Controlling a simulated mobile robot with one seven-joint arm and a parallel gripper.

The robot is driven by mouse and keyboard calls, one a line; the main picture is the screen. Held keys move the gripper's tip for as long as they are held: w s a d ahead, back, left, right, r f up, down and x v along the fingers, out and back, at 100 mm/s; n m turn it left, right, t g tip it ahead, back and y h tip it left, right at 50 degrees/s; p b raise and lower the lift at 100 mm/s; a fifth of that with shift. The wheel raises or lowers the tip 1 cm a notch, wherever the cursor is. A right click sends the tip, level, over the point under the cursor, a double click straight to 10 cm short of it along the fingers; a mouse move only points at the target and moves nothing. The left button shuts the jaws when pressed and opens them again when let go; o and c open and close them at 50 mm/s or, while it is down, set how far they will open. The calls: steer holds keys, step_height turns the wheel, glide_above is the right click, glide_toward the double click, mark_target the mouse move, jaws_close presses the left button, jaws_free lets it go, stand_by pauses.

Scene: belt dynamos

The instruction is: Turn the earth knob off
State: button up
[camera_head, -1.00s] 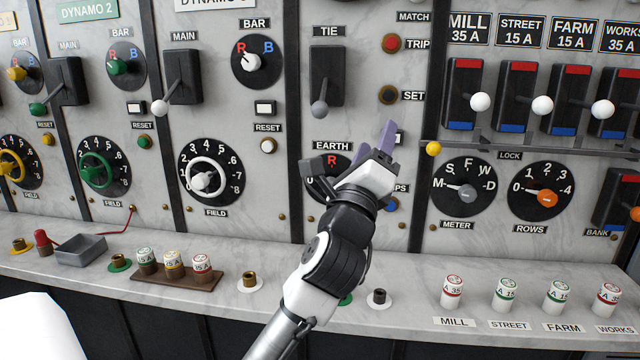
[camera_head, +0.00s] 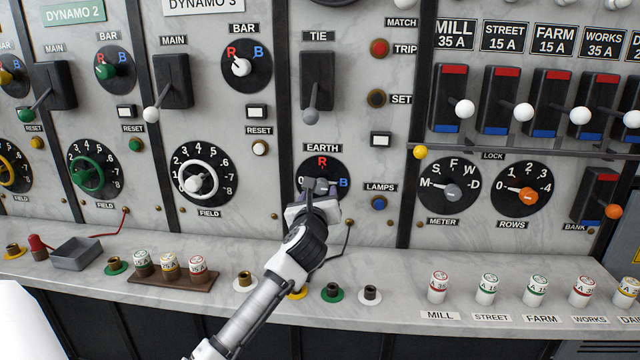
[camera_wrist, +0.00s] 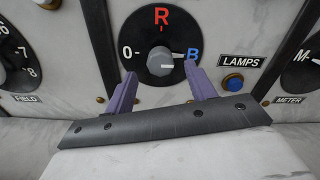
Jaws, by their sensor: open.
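The earth knob (camera_wrist: 160,63) is a grey knob on a round black dial marked 0 at left, R on top and B at right. Its white pointer line points right, toward B. In the head view the dial (camera_head: 322,166) sits under the EARTH label, its lower part hidden by my gripper (camera_head: 318,190). In the wrist view my gripper (camera_wrist: 161,76) is open, its purple fingers apart, one on each side just below the knob. The knob's grey body shows between and above the fingertips; I cannot tell whether they touch it.
A blue lamps button (camera_wrist: 233,82) is right of the dial, with a white field wheel (camera_head: 195,183) further left. The tie lever (camera_head: 311,115) hangs above. A marble shelf (camera_head: 400,292) with several sockets and fuses runs below.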

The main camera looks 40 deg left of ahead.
mark_target(320, 189)
steer(key=shift+p+x, duration=0.45)
steer(key=shift+x, duration=1.65)
steer(key=c, duration=1)
